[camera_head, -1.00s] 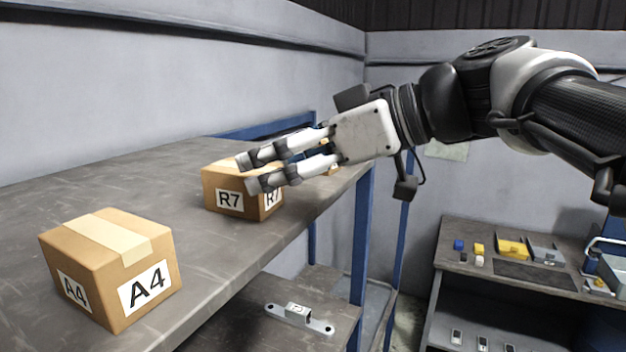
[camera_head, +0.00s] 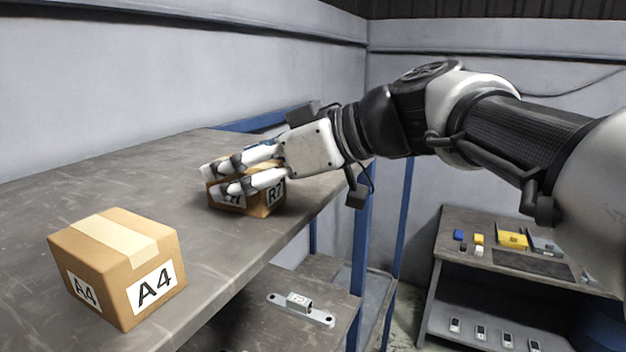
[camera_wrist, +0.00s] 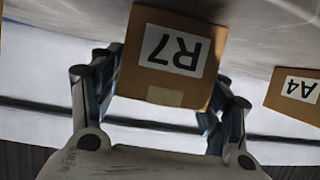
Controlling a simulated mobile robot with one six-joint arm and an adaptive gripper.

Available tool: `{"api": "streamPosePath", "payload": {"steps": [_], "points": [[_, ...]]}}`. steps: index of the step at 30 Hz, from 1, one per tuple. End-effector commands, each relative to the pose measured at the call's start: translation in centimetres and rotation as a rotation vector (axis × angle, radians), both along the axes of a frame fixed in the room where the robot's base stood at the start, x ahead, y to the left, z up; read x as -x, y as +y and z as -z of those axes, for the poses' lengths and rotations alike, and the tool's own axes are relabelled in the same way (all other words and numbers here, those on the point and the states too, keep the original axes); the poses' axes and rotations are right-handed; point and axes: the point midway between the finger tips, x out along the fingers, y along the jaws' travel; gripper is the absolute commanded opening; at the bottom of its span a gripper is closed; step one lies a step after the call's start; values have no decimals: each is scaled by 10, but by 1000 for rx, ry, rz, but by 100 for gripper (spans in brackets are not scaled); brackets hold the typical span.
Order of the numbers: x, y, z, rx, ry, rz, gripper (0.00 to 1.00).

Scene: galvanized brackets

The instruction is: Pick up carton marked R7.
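The carton marked R7 (camera_head: 263,206) is a small brown box standing on the grey shelf top (camera_head: 150,165), partly hidden behind my fingers. In the wrist view the R7 carton (camera_wrist: 180,88) shows upside down, its label facing the camera. My gripper (camera_head: 216,181) has its fingers spread, reaching over the carton from the right. In the wrist view my gripper (camera_wrist: 168,68) has one finger on each side of the carton, close to its sides. I cannot tell whether they touch it. The carton appears to rest on the shelf.
A larger carton marked A4 (camera_head: 118,268) stands nearer on the same shelf; it also shows at the right of the wrist view (camera_wrist: 292,92). A metal bracket (camera_head: 300,308) lies on a lower shelf. A bench (camera_head: 480,262) with small parts stands at the right.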

Motion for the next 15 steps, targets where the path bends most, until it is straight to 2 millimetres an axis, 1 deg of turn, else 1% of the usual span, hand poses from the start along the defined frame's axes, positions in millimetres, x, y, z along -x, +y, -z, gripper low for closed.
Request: {"api": "streamPosePath", "payload": {"steps": [1, 2, 15], "points": [[0, 0, 0, 0, 0, 0, 62], [0, 0, 0, 0, 0, 0, 60], [0, 0, 0, 0, 0, 0, 31]]}}
